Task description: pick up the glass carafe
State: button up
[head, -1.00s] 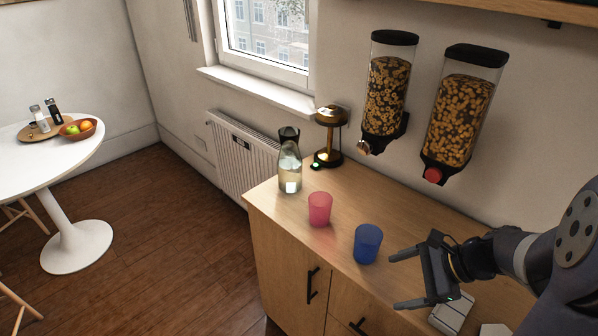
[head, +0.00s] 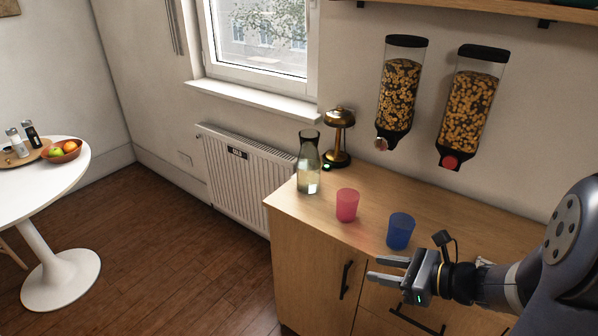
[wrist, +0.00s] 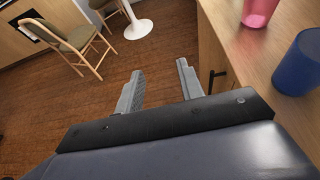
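The glass carafe (head: 308,165) stands upright on the wooden counter (head: 440,213), near its left end. It is clear with a dark top and holds some clear liquid low down. My gripper (head: 373,269) is open and empty, in front of the counter and to the right of the carafe in the head view. In the wrist view my two fingers (wrist: 160,88) are apart with only floor seen between them. The carafe is not seen in the wrist view.
A pink cup (head: 347,205) and a blue cup (head: 400,231) stand on the counter between carafe and arm. A brass lamp (head: 338,138) stands just behind the carafe. Cereal dispensers (head: 468,110) hang on the wall. A radiator (head: 240,175) is left of the counter; the floor (head: 185,260) there is clear.

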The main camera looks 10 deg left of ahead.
aim_at(308, 166)
jog(key=i+j+z, duration=0.2)
jog(key=j, duration=0.35)
jog(key=i+j+z, duration=0.2)
jog(key=j, duration=0.35)
jog(key=j+z, duration=0.25)
jog(key=j, duration=0.35)
jog(key=i+j+z, duration=0.2)
jog(key=i+j, duration=0.25)
